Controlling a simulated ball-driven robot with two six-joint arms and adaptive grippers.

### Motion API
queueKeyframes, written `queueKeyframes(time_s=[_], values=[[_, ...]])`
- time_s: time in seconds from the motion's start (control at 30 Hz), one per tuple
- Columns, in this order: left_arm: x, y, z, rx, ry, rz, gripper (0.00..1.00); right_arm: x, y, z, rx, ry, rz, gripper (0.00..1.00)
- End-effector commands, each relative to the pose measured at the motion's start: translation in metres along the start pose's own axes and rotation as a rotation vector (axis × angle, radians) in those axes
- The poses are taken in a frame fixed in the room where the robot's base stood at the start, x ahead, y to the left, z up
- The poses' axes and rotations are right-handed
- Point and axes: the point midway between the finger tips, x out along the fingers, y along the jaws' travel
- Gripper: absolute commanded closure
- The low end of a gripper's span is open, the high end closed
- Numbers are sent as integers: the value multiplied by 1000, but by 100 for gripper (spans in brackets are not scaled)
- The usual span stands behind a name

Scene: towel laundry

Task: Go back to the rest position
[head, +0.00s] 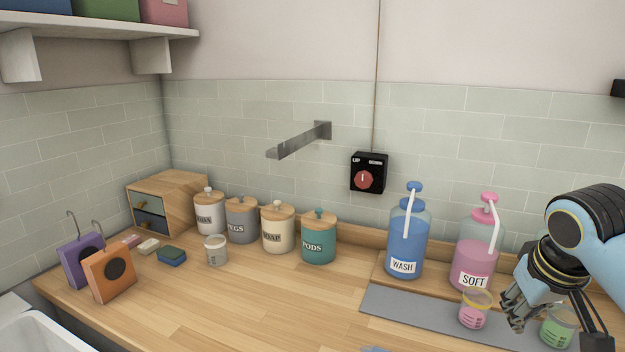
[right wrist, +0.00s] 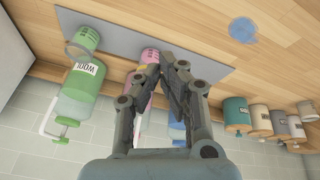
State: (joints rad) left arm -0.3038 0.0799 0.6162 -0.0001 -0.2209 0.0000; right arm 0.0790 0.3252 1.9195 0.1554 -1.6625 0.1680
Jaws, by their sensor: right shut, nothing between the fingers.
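My right gripper (head: 516,312) hangs over the right end of the counter, fingers pointing down, beside the pink measuring cup (head: 472,314) and the green cup (head: 558,328). In the right wrist view the fingertips (right wrist: 168,72) are together with nothing between them. The pink cup also shows there (right wrist: 149,56), just beyond the fingers, standing on the grey mat (head: 410,312). My left gripper is out of view.
Behind the cups stand the blue WASH bottle (head: 407,245), pink SOFT bottle (head: 474,255) and green WOOL bottle (right wrist: 80,88). Lidded jars (head: 318,238) line the wall. A blue round item (right wrist: 242,30) lies on the front counter. The middle counter is mostly clear.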

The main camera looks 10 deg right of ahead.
Motion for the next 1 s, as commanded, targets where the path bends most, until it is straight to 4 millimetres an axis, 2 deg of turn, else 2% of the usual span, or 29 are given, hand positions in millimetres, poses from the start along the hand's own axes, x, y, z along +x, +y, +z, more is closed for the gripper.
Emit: queueKeyframes(time_s=[0.03, 0.1, 0.2, 0.4, 0.67, 1.0], values=[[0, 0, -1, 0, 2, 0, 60, 0, -15, 33, -33, -9, -17, 100], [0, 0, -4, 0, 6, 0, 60, -5, -29, 68, -69, -10, -32, 100], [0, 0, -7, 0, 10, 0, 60, -15, -42, 105, -104, -9, -49, 100], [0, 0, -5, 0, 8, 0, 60, -39, -57, 160, -143, -11, -72, 100], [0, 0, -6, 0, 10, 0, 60, -74, -64, 210, -166, -13, -87, 100], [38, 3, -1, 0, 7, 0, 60, 36, -72, 234, -162, -45, -83, 100]])
